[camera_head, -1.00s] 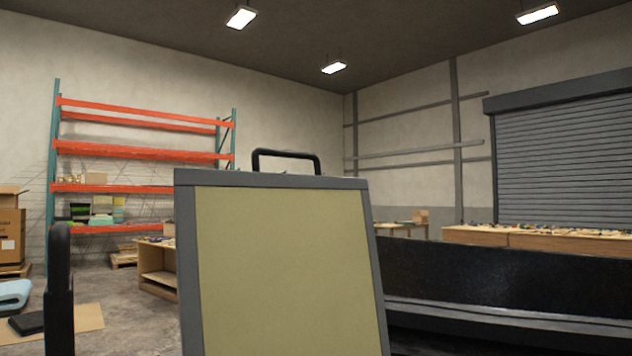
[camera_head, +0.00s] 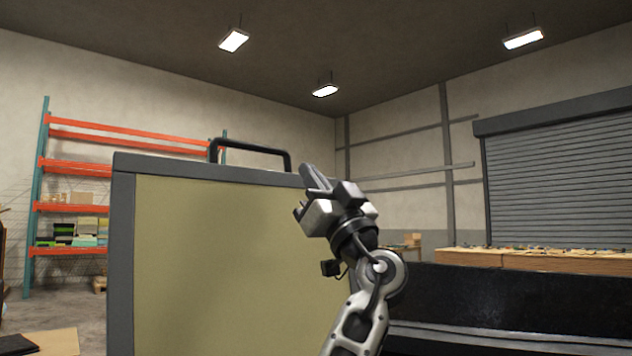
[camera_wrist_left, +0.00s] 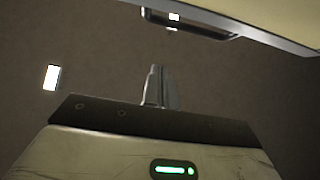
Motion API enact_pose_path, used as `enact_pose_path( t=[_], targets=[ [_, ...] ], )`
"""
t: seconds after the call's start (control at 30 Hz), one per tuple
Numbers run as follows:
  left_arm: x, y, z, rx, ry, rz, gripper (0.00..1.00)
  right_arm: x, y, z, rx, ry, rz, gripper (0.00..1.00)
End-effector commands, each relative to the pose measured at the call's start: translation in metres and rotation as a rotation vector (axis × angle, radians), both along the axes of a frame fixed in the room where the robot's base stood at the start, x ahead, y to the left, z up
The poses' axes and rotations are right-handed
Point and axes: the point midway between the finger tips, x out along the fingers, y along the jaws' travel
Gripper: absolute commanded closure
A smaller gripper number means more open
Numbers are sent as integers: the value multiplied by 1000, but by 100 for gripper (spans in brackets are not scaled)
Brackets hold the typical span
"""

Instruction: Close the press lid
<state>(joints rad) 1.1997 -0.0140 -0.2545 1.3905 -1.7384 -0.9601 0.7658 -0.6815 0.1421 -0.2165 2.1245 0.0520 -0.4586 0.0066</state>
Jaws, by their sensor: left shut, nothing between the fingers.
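The press lid (camera_head: 220,250) is a large upright panel with a grey frame and an olive inner face. It stands open, with a black handle (camera_head: 250,148) on its top edge. My left gripper (camera_head: 312,180) is shut and empty near the lid's upper right corner, covering part of that corner and right edge. Whether it touches the lid I cannot tell. In the left wrist view, the shut fingers (camera_wrist_left: 160,87) point up, and the lid's edge and handle (camera_wrist_left: 190,22) show above them, apart in the picture. The press base is not clearly visible. My right gripper is not in view.
A long black panel (camera_head: 520,305) lies to the right of the lid. Behind are a wooden bench (camera_head: 550,263) with small items, an orange shelf rack (camera_head: 75,165) and a roller shutter (camera_head: 560,180). The space above the lid looks free.

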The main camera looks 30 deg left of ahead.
Motion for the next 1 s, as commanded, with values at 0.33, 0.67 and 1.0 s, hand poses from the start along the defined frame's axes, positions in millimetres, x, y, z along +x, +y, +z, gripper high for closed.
enact_pose_path(
  t=[0.33, 0.67, 1.0],
  targets=[
    [21, 51, 48, 0, 6, 4, 100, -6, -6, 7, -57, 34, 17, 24],
    [31, 76, 45, 0, 4, 1, 100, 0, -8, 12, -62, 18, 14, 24],
    [32, 76, 45, -1, 4, 1, 100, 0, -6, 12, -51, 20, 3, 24]
  ],
)
